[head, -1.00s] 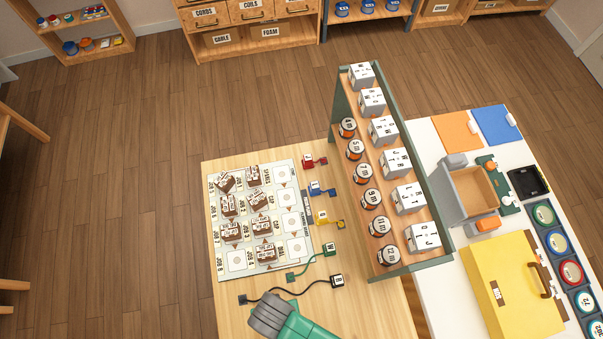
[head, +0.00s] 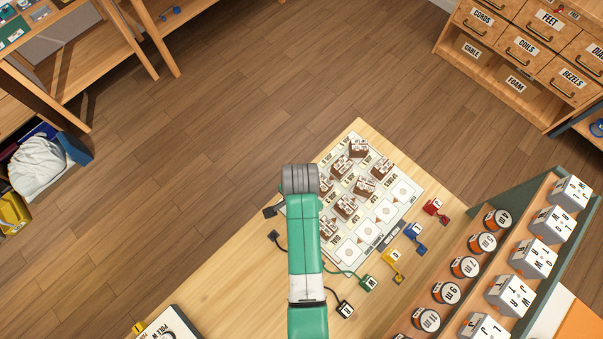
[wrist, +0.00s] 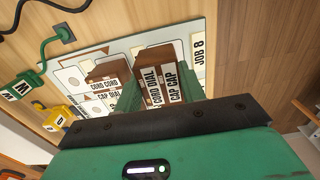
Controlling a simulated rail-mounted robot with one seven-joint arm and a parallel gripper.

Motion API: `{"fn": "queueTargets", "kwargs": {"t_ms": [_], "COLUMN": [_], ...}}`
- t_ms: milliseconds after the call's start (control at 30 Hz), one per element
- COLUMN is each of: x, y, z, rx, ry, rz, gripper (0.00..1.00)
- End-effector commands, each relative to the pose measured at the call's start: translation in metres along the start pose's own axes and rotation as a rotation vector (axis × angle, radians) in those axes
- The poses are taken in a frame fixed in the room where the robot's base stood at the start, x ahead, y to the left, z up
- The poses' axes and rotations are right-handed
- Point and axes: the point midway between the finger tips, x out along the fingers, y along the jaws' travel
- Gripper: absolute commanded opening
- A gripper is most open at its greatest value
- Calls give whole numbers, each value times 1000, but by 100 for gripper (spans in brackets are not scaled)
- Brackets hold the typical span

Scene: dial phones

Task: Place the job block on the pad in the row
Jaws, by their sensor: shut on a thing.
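In the wrist view my gripper (wrist: 157,92) is shut on a brown job block (wrist: 152,72) labelled CORD DIAL and CAP CAP. It is at the JOB 8 end of the white board (wrist: 197,30), beside the JOB 8 label (wrist: 200,47). Whether the block touches the pad under it cannot be told. Another brown block (wrist: 104,68), labelled CORD CORD, CAP DIAL, stands just left of it. In the head view the board (head: 322,262) carries several brown blocks (head: 365,187); my green arm covers its JOB 8 corner and the gripper is hidden.
Empty pads (head: 385,209) with circles line the board's right column. Corded tags lie beside it: red (head: 432,207), blue (head: 414,231), yellow (head: 393,257), green (head: 368,283) and black (head: 345,309). A shelf rack with white cubes (head: 534,257) and round pots (head: 465,267) stands at right.

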Motion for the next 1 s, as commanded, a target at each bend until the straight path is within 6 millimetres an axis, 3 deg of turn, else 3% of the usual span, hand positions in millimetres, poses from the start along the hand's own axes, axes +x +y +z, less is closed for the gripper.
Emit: {"fn": "queueTargets", "kwargs": {"t_ms": [267,333,467,833,867,933,1000], "x": [2,20,36,41,40,40,40], "y": [-13,-11,-11,-11,-11,-11,-11], "z": [-16,-13,-13,-13,-13,-13,-13], "rx": [0,0,0,0,0,0,0], "ry": [0,-4,-2,-1,-1,-1,-1], "rz": [0,4,1,1,1,1,1], "gripper": [16,16,16,16,45,59,61]}}
